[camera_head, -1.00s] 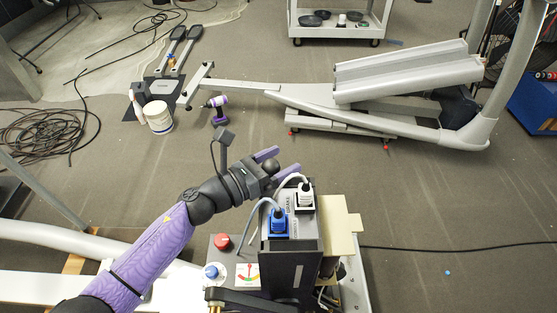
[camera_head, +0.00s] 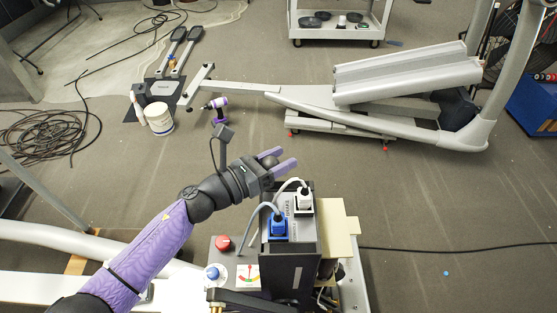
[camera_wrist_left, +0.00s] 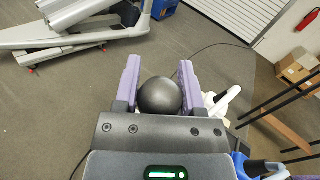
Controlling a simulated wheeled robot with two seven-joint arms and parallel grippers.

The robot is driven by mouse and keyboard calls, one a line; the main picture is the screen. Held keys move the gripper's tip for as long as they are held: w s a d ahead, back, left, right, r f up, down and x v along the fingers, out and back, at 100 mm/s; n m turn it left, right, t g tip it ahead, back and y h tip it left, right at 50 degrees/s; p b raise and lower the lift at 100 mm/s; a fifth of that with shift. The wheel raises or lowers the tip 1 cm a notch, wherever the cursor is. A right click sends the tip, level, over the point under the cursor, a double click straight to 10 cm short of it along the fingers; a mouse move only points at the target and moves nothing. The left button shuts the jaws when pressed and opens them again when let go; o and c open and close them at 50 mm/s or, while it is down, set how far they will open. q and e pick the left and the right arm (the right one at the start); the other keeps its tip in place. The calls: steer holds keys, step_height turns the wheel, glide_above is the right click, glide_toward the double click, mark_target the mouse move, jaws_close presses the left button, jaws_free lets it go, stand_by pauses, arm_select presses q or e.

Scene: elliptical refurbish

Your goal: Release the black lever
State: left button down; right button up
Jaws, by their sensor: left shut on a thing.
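My left gripper (camera_head: 282,157) reaches out beyond the far left corner of a dark control box. In the left wrist view, its two purple fingers stand on either side of a round black knob (camera_wrist_left: 160,96), which I take to be the end of the black lever. The gripper (camera_wrist_left: 160,75) is shut on this knob. The lever's shaft is hidden behind the knob and the gripper. My right gripper is in neither view.
The dark box (camera_head: 290,262) carries a blue plug (camera_head: 278,228) and a white plug (camera_head: 304,201) with looping cables close to my wrist. A red button (camera_head: 223,242) and a blue knob (camera_head: 212,272) sit at its left.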

arm_select(q)
steer(key=shift+r, duration=0.6)
steer(key=shift+f, duration=0.1)
steer(key=shift+c, duration=1)
jaws_free()
steer(key=v, duration=1)
